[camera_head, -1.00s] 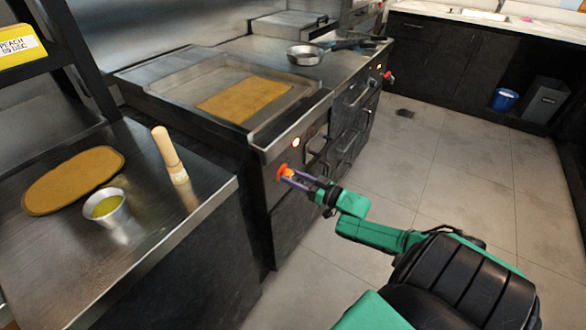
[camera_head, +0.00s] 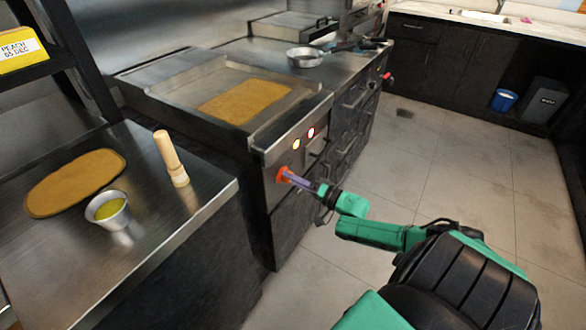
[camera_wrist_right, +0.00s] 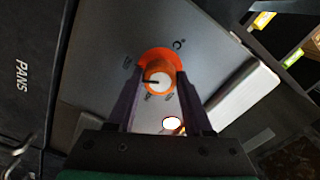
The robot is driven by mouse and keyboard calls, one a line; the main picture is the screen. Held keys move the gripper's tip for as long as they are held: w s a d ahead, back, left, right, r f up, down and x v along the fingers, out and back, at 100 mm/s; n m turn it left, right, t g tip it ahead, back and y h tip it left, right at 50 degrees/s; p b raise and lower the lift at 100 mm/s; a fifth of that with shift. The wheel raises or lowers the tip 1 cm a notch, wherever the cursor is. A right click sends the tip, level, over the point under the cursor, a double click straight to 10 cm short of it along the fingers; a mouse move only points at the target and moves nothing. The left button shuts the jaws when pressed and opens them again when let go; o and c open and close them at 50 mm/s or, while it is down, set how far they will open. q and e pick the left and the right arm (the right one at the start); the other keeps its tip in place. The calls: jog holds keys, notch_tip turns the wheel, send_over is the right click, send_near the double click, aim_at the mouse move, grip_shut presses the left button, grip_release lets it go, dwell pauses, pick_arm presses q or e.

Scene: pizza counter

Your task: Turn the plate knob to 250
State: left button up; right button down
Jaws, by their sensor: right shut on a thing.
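The plate knob (camera_head: 283,174) is orange and sits on the front panel of the griddle (camera_head: 262,146). In the right wrist view the knob (camera_wrist_right: 159,78) has an orange ring and a white face with a dark pointer mark toward the picture's left. Small marks stand around it on the panel, too blurred to read. My right gripper (camera_head: 290,178) reaches the knob from the front. In the wrist view its two dark fingers (camera_wrist_right: 158,92) lie on either side of the knob, shut on it. My left gripper is not in view.
Two lights (camera_head: 303,138) glow on the panel above the knob. The floor at right is clear.

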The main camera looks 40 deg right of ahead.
jog(key=shift+f+m, duration=0.15)
jog(key=shift+m, duration=0.45)
jog(key=shift+c, duration=1.5)
grip_release()
jog(key=p+v, duration=0.2)
jog(key=v, duration=1.2)
jog(key=shift+s+p, duration=0.3)
